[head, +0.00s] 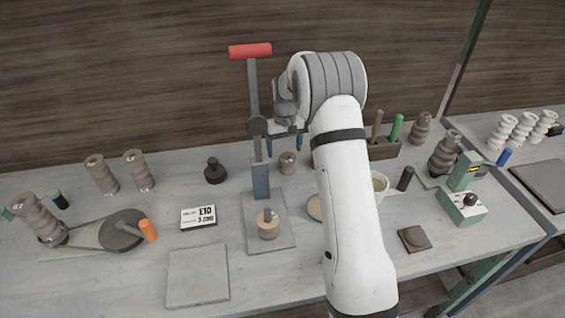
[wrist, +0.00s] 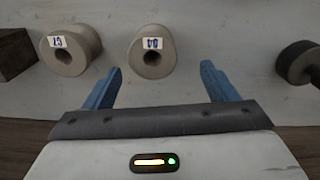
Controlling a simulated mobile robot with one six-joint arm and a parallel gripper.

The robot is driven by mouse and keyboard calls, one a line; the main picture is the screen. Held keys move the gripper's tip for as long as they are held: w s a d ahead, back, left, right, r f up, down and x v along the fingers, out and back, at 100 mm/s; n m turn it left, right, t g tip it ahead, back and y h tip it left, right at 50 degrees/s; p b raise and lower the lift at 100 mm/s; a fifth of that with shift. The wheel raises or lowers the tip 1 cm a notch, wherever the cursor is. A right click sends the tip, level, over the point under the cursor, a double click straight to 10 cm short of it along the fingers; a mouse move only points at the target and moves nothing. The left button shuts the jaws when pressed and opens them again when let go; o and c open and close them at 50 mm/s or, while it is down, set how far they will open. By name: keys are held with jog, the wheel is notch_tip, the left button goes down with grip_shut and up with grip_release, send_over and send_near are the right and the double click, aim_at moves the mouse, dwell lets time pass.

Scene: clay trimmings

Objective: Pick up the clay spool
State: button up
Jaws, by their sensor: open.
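My gripper (head: 284,144) is open, its two blue fingers pointing down above the back of the bench. Beige clay spools with a central hole lie below it in the wrist view. One spool (wrist: 152,52), with a white tag, lies ahead of the gap between the fingertips (wrist: 162,68), with nothing gripped. A second tagged spool (wrist: 70,50) lies left of it, outside the left finger. The tag letters are too small to read surely. In the head view a short spool (head: 287,163) stands just below the fingers. My arm hides part of the bench there.
A dark knobbed weight (head: 215,172) stands left of the spool; a dark round object (wrist: 299,62) shows right in the wrist view. A press with a red handle (head: 250,51) stands close by. A tool block (head: 384,149) lies right.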

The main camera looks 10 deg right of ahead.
aim_at(287, 162)
jog(key=f, duration=0.2)
jog(key=f+p, duration=0.1)
jog(key=f, duration=0.1)
jog(key=d+f+p, duration=0.1)
jog(key=f, duration=0.2)
jog(key=shift+s, duration=0.25)
jog(key=shift+r, duration=0.1)
jog(key=shift+c, duration=0.5)
jog(key=c, duration=1.1)
notch_tip(287, 162, up, 10)
jog(key=shift+r+b, duration=0.1)
jog(key=shift+b, duration=0.95)
